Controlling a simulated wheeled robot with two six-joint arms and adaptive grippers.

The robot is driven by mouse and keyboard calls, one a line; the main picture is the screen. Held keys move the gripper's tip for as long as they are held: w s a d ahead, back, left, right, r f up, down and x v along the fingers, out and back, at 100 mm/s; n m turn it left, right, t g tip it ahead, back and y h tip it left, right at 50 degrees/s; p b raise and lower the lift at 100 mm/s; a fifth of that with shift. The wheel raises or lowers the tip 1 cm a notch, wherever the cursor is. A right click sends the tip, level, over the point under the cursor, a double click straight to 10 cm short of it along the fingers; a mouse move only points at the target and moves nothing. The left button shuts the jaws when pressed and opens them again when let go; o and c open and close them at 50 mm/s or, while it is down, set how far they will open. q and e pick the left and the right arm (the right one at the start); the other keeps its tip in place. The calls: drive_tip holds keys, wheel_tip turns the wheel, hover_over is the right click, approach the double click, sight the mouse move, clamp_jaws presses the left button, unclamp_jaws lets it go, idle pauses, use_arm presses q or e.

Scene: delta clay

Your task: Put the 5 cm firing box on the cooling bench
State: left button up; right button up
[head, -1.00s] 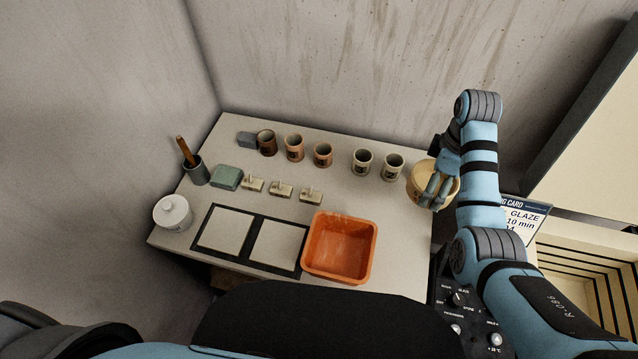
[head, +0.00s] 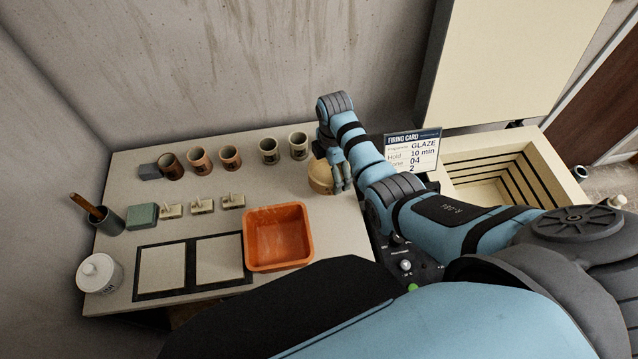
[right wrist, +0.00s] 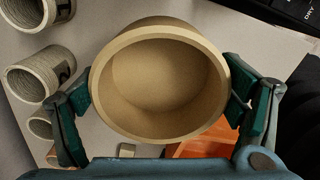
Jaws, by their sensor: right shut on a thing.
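The firing box (head: 320,176) is a round, tan, open-topped pot. My right gripper (head: 338,178) is shut on it at the right side of the pale bench top (head: 340,235). In the right wrist view my right gripper (right wrist: 158,95) has one finger on each side of the box (right wrist: 160,85), whose inside looks empty. The box is upright or nearly so; I cannot tell whether its base touches the bench. No label names the cooling bench. My left gripper is not in view.
Several mugs (head: 230,158) stand in a row behind. An orange tub (head: 278,237) is in front, left of the box. Two pale tiles (head: 220,259), a white jar (head: 99,273) and small blocks sit further left. The open kiln (head: 490,170) and firing card (head: 412,152) are right.

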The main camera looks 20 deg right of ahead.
sight(331, 176)
wheel_tip(331, 176, down, 3)
drive_tip(key=shift+w+r+b, duration=0.1)
drive_tip(key=shift+b, duration=0.5)
drive_tip(key=shift+d+f+b, duration=0.1)
drive_tip(key=shift+f+b, duration=0.5)
drive_tip(key=shift+f, duration=0.05)
wheel_tip(331, 176, down, 4)
drive_tip(key=b, duration=0.4)
drive_tip(key=shift+r, duration=0.4)
drive_tip(key=shift+c, duration=0.7)
drive_tip(key=shift+f, duration=0.2)
drive_tip(key=o, duration=1.2)
drive_tip(key=shift+r, duration=0.1)
